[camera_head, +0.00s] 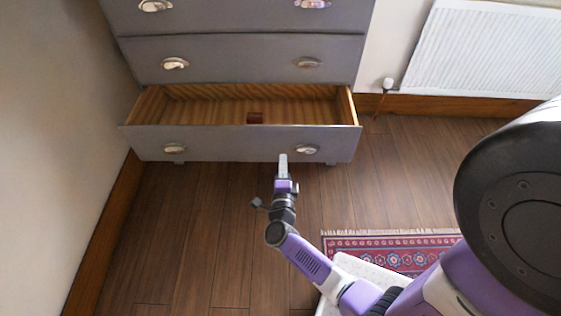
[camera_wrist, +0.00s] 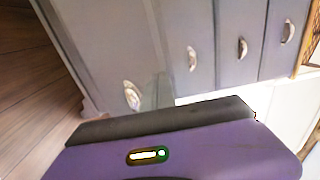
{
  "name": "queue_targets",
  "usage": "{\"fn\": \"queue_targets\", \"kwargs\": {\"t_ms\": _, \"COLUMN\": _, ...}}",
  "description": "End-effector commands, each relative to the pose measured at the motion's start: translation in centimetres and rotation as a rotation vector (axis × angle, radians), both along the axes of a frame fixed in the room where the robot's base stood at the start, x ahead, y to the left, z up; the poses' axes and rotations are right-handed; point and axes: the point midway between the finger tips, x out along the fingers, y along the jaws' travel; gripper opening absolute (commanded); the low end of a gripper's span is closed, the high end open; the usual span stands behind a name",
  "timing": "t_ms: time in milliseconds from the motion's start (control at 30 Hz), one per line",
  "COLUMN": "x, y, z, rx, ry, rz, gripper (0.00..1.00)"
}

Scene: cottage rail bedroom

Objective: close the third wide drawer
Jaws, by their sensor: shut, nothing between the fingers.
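The grey chest's bottom drawer (camera_head: 230,144), the third front down in the head view, is pulled out. The wrist view shows grey fronts with several handles at a slant, above my purple gripper housing.
The two drawers above, the middle one (camera_head: 240,61) and the upper one (camera_head: 230,17), are shut. A wall (camera_head: 50,130) stands close on the left. A white radiator (camera_head: 485,48) is at the right back. A red patterned rug (camera_head: 390,250) lies at right; bare wooden floor (camera_head: 190,240) is clear.

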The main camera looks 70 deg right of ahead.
Motion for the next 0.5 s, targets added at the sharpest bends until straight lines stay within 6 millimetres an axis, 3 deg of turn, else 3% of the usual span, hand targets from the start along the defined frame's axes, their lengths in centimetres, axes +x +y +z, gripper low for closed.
{"fn": "queue_targets", "kwargs": {"t_ms": 200, "x": 1.7, "y": -4.2, "z": -0.1, "rx": -0.002, "ry": 0.0, "rz": -0.002, "gripper": 0.0}}
{"fn": "queue_targets", "kwargs": {"t_ms": 500, "x": 3.6, "y": -8.9, "z": -0.1, "rx": -0.002, "ry": 0.001, "rz": -0.001, "gripper": 0.0}}
